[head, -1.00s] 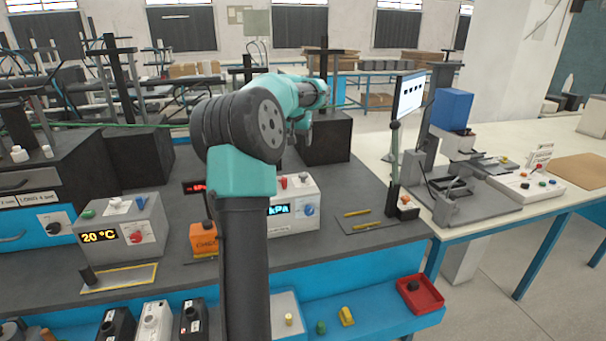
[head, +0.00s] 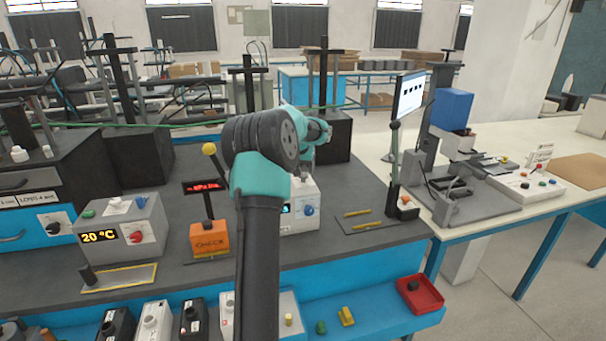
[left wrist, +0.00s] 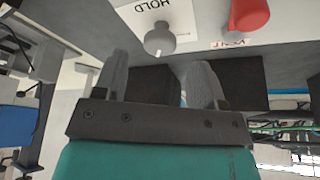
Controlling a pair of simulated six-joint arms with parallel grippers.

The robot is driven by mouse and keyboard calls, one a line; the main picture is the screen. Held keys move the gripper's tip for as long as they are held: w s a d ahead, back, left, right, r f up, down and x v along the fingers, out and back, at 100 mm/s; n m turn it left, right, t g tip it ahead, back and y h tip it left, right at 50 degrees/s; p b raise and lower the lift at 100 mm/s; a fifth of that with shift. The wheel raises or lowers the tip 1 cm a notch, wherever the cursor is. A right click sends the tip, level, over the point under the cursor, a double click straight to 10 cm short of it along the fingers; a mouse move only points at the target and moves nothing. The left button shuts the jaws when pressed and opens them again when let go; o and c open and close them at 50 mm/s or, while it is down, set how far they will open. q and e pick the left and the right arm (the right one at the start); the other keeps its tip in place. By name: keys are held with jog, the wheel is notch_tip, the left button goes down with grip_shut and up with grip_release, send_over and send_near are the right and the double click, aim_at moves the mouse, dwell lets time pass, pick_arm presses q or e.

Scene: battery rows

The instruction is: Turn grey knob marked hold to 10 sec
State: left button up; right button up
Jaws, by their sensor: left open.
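The grey knob (left wrist: 159,41) sits on a white panel beside the printed word HOLD (left wrist: 153,5) in the left wrist view. My left gripper (left wrist: 160,66) is open and empty, and its two fingers point toward the knob from a short distance, apart from it. In the head view my left gripper (head: 303,174) hangs over the white box (head: 302,222), and my arm hides part of that box. The grey knob is not clear in the head view. The 10 sec mark cannot be read. My right gripper is not in view.
A red knob (left wrist: 249,15) is close beside the grey one. A blue knob (head: 309,211) is on the box's front. An orange box (head: 209,240) and a red display (head: 201,186) stand left of my arm. A grey plate (head: 364,220) lies to the right.

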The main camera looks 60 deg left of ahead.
aim_at(303, 175)
pick_arm(q)
jog(key=shift+x, duration=1.9)
jog(key=shift+c, duration=0.3)
jog(key=c, duration=0.8)
jog(key=shift+c, duration=0.2)
jog(key=shift+m, duration=0.3)
jog(key=shift+m+t+h, duration=0.3)
jog(key=shift+m+h, duration=0.2)
jog(key=shift+m, duration=0.7)
